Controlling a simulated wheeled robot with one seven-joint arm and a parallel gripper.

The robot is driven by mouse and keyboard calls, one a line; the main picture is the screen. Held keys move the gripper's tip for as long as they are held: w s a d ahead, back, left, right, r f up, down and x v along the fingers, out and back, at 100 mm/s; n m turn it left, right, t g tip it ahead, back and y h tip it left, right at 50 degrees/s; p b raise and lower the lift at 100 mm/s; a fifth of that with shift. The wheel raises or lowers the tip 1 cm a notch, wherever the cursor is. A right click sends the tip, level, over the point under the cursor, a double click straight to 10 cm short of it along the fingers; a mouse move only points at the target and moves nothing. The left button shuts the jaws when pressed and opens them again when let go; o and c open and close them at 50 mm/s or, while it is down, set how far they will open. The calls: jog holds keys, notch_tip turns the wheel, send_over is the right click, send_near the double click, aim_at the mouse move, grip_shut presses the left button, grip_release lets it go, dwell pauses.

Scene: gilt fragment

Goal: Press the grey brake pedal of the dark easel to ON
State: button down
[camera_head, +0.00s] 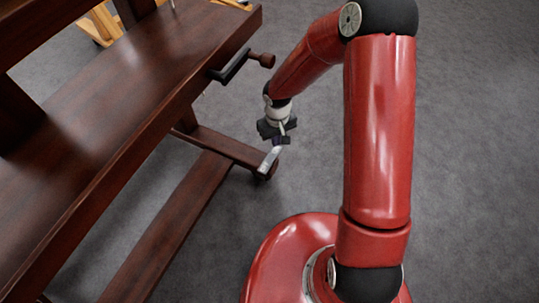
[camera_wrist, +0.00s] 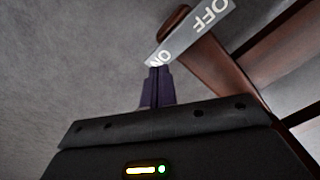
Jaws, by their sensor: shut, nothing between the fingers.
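The dark easel (camera_head: 95,110) is a large dark brown wooden frame filling the left of the head view. Its grey brake pedal (camera_head: 268,161) is by the end of a low foot beam, near the floor. In the wrist view the pedal (camera_wrist: 182,38) is a grey bar marked OFF at its upper right end and ON at its lower left end. My gripper (camera_head: 279,142) is shut and empty, just above the pedal. In the wrist view its dark fingertips (camera_wrist: 157,72) meet the ON end in the picture. I cannot tell whether they touch it.
A black handle (camera_head: 230,66) with a brown knob (camera_head: 263,60) sticks out from the easel's side, left of my forearm. Light wooden legs (camera_head: 100,25) stand at the back left. The grey floor (camera_head: 475,140) on the right is clear.

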notch_tip(320, 180, up, 5)
jog(key=p, duration=0.3)
jog(key=shift+f, duration=0.2)
dwell(0.3)
jog(key=s+d+r+m+t+h+p, duration=0.1)
jog(key=s+d+r+m+p, duration=0.3)
jog(key=r, duration=0.9)
jog(key=s+d+r+n+t+p, duration=0.15)
jog(key=d+r, duration=0.45)
jog(key=r, duration=0.8)
jog(key=s+d+r+m+t+y+p, duration=0.1)
jog(key=s+d+r+m+t+p, duration=0.1)
jog(key=s+r, duration=1)
jog(key=s+d+m+t, duration=0.1)
jog(key=s, duration=0.1)
jog(key=shift+s+d+r+p, duration=0.25)
jog(key=shift+s+d+p, duration=0.05)
jog(key=shift+s+d, duration=0.1)
